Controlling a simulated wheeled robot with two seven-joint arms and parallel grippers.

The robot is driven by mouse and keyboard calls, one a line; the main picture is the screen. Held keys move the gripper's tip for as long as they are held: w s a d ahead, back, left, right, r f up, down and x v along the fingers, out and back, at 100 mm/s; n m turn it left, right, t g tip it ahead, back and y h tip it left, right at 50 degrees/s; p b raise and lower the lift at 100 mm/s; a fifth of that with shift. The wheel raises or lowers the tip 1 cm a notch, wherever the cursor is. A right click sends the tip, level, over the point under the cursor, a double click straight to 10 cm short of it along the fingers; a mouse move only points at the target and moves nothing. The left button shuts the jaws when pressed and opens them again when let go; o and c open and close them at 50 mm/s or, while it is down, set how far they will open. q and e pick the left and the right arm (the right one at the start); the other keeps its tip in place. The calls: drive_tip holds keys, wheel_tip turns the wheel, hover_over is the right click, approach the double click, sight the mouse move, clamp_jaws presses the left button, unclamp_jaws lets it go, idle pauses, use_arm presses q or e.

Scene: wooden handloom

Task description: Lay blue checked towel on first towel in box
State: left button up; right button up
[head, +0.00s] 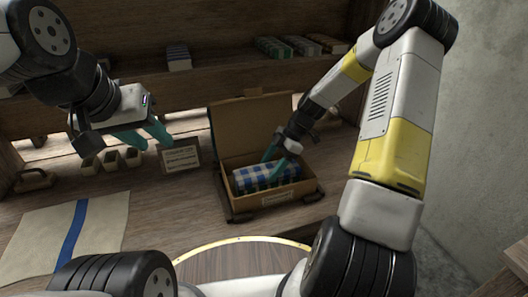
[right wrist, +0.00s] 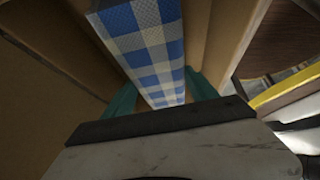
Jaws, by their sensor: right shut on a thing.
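The blue and white checked towel (head: 266,178) is folded and lies within the open cardboard box (head: 275,201) on the bench. My right gripper (head: 281,150) reaches down into the box from above and is shut on the towel. In the right wrist view the towel (right wrist: 146,42) runs between the two teal fingers, with the box's walls (right wrist: 42,48) on both sides. The first towel cannot be made out under it. My left gripper (head: 142,137) is empty, its teal fingers apart, above the bench at left.
A cream cloth with a blue stripe (head: 100,225) lies at the front left. A small sign (head: 180,158) and small wooden containers (head: 112,160) stand left of the box. The box lid (head: 240,128) stands raised behind.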

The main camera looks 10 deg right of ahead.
drive_tip(key=o, duration=1.5)
drive_tip(key=v, duration=0.7)
drive_tip(key=shift+d, duration=0.1)
drive_tip(key=shift+d+r, duration=0.15)
drive_tip(key=shift+r, duration=0.2)
